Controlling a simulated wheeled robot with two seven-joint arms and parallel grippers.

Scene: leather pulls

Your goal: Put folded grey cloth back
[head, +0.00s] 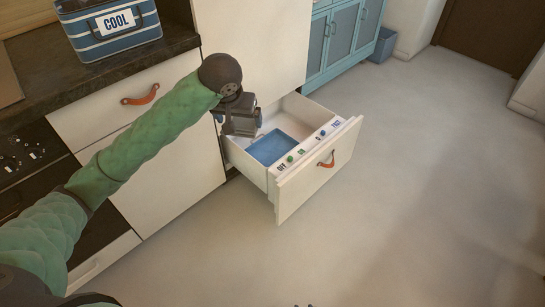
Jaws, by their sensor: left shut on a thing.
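My left gripper (240,125) reaches over the back left part of an open white drawer (312,183), pointing down. It is shut on a dark grey piece that looks like the folded grey cloth; I can hardly tell its edges from the dark fingers. The drawer has an orange-brown leather pull (327,160) on its front. A blue flat area (270,148) shows on the drawer's inside. The gripper hides the drawer's back left corner. Only tiny dark tips, perhaps my right gripper, show at the bottom edge.
A strip with small green and blue knobs and lettering runs behind the drawer front. A blue striped COOL box (112,30) stands on the dark counter (85,85). A closed drawer with a leather pull (140,96) lies left. Open floor (400,200) lies right.

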